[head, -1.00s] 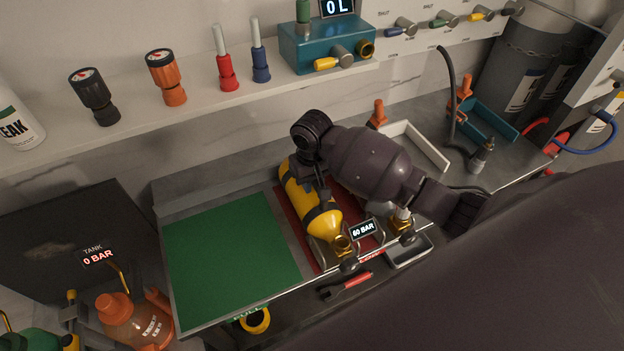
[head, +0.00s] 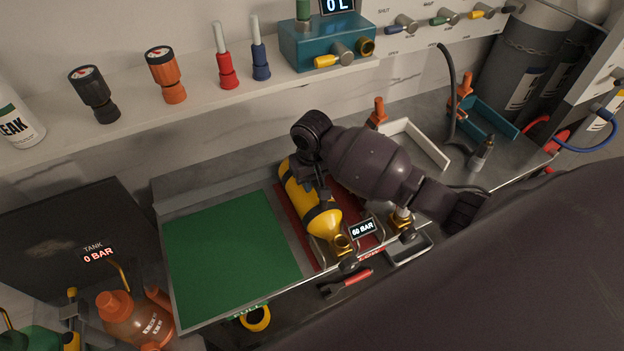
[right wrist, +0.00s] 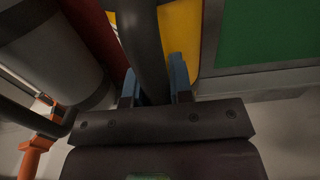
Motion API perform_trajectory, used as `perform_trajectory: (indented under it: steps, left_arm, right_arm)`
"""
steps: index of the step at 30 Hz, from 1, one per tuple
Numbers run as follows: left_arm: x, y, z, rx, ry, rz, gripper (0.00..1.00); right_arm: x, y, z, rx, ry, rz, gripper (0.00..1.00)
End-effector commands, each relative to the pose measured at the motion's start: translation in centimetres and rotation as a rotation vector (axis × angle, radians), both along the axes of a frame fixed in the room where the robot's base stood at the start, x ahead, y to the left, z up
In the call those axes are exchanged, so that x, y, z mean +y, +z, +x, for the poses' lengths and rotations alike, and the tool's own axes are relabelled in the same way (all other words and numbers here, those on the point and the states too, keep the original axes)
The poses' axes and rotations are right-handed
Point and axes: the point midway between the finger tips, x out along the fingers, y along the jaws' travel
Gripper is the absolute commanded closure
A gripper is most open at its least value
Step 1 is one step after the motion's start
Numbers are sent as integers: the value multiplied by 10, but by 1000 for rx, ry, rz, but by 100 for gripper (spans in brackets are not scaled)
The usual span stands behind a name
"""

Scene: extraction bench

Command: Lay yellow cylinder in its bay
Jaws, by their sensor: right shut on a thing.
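In the right wrist view, the gripper's blue-padded fingers (right wrist: 158,88) are shut on a dark bar-like handle (right wrist: 146,45) in front of the cylinder's yellow body (right wrist: 180,32). I cannot tell whether the cylinder touches the mat. My left gripper is out of view.
A bare green mat (head: 230,256) lies left of the red one. A grey cylinder (right wrist: 55,60) lies close beside the yellow one. A white tray (head: 424,146) and a teal tray (head: 492,124) are farther right. A red-handled tool (head: 346,283) is near the front edge.

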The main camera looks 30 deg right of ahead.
Motion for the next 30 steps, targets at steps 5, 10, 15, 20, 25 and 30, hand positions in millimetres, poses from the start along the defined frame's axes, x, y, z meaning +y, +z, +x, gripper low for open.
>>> perform_trajectory:
  steps: [5,10,15,20,25,30]
  left_arm:
    - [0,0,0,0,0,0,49]
    - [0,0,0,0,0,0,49]
    - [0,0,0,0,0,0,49]
    - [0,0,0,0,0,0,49]
    - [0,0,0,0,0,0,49]
    - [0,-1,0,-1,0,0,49]
  right_arm:
    - [0,2,2,-6,1,2,100]
    - [0,2,2,-6,1,2,76]
    - [0,1,1,-3,1,1,50]
    - [0,0,1,-2,0,0,50]
    - [0,-1,-1,5,0,-2,50]
    - [0,18,0,-1,1,-1,50]
